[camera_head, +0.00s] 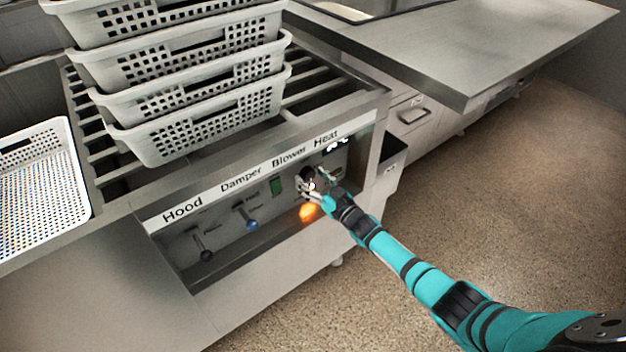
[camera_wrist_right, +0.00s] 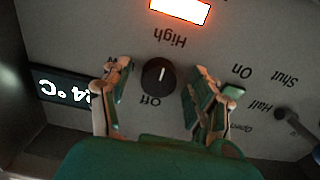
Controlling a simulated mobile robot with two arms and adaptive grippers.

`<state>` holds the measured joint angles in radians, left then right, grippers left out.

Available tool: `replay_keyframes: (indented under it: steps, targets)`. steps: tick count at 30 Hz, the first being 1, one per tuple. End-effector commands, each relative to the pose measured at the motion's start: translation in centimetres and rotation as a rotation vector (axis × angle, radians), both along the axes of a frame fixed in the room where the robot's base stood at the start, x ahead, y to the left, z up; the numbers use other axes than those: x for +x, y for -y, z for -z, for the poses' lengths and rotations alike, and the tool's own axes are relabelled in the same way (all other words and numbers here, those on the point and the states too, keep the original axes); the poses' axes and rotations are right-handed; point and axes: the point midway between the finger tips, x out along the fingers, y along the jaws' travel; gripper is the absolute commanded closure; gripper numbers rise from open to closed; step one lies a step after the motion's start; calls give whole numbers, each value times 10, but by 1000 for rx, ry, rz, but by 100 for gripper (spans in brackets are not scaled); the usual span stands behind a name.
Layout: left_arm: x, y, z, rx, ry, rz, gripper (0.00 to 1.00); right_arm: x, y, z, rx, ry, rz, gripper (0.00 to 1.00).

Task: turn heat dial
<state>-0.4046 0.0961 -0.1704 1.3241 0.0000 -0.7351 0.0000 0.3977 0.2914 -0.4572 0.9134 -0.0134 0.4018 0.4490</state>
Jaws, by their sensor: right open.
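The heat dial (camera_wrist_right: 158,76) is a round black knob with a white mark, set in the grey panel. In the right wrist view the panel shows upside down, with "High" above the dial and "Off" below it; the white mark points up, toward "High". My right gripper (camera_wrist_right: 160,78) is open, with one finger on each side of the dial and visible gaps between. In the head view my right gripper (camera_head: 312,187) is at the panel under the "Heat" label and mostly covers the dial. My left gripper is not in view.
An orange light (camera_wrist_right: 180,10) glows on the panel. A temperature display (camera_wrist_right: 62,92) is partly hidden by a finger. Damper (camera_head: 247,218) and hood (camera_head: 203,245) levers lie left of my gripper. Stacked white baskets (camera_head: 200,130) stand on the slatted top. Open floor lies right.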

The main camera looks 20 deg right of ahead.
Motion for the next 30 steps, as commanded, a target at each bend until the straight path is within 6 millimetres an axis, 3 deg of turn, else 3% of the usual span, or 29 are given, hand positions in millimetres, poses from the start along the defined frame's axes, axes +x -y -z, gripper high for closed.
replay_keyframes:
  steps: [8, 21, 30]
  targets:
    - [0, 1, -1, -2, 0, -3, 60, -16, 7, 0, -1, 1, 0, 39]
    - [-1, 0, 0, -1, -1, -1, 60, -98, 35, 1, -1, -2, 0, 39]
    - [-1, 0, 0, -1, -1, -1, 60, -113, 41, 0, 0, 0, 0, 39]
